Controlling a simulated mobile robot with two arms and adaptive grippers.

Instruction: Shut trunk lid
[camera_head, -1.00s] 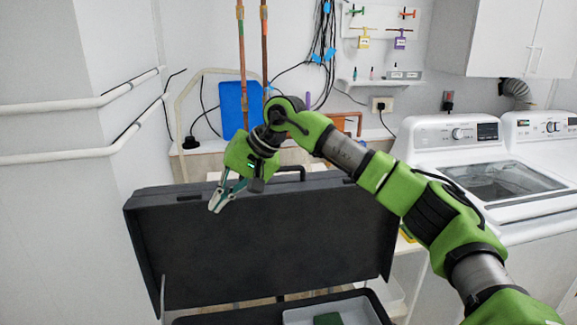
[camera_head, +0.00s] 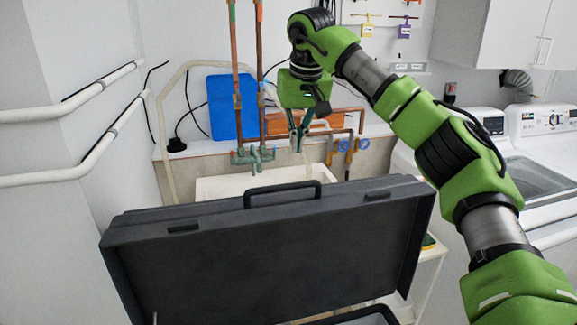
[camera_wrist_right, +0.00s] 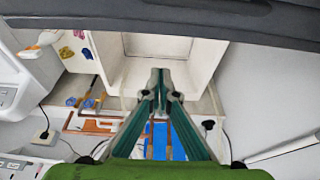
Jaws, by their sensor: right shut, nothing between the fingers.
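The dark grey trunk lid (camera_head: 270,265) stands raised in the head view, with a black handle (camera_head: 283,193) on its top edge. The trunk's lower part shows only as a sliver at the bottom of the head view. My right gripper (camera_head: 297,147) is shut and empty. It points down, above and behind the lid's top edge, apart from it. In the right wrist view its fingertips (camera_wrist_right: 161,88) meet, and the dark lid edge (camera_wrist_right: 200,22) runs across the top. My left gripper is not in view.
A white sink (camera_head: 225,185) lies behind the lid, with copper pipes (camera_head: 236,95) and valves above it. A blue board (camera_head: 222,105) leans on the wall. A white washing machine (camera_head: 535,165) stands at the right. White wall pipes (camera_head: 70,165) run along the left.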

